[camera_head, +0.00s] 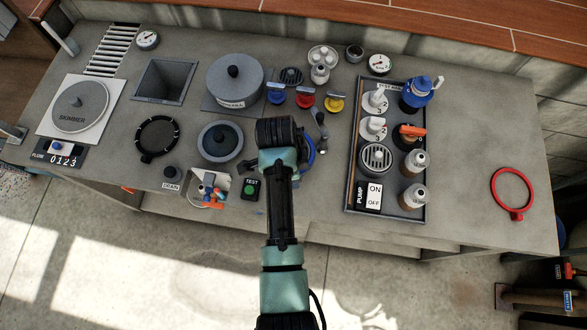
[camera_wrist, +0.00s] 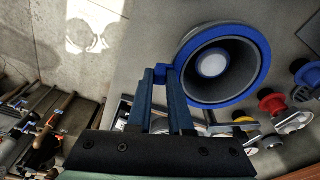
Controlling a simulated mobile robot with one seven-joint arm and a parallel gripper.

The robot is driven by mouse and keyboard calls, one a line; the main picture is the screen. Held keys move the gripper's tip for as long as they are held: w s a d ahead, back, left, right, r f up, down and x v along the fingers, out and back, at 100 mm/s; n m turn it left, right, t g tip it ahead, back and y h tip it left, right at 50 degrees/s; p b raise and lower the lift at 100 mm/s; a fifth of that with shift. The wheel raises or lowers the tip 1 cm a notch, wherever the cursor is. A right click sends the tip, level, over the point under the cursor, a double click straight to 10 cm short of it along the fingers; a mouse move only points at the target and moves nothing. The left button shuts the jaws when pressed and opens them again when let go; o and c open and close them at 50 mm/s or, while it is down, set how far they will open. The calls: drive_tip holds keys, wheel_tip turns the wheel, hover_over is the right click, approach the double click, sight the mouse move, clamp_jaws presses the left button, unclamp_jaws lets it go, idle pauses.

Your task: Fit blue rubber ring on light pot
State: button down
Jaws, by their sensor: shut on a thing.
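The blue rubber ring (camera_wrist: 218,105) is large in the wrist view, with a small blue tab on its left side. My gripper (camera_wrist: 160,74) is shut on that tab. In the head view, my gripper (camera_head: 280,132) covers most of the ring, and only a blue arc (camera_head: 310,150) shows at its right. The light pot (camera_wrist: 236,82) is a dark grey round bowl with a pale round centre. It appears inside the ring in the wrist view, with the ring around its rim. I cannot tell whether the ring is seated or just above it. The head view mostly hides the pot.
Red, yellow and blue valves (camera_head: 305,101) stand just behind my gripper. A red ring (camera_head: 513,194) lies at the far right.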

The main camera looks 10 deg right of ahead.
drive_tip(key=c, duration=0.6)
unclamp_jaws()
drive_tip(key=shift+r+p, duration=2.5)
drive_tip(key=shift+p, duration=0.05)
drive_tip(key=shift+r, duration=0.1)
drive_tip(key=shift+r+p, duration=1.85)
drive_tip(key=shift+p, duration=0.2)
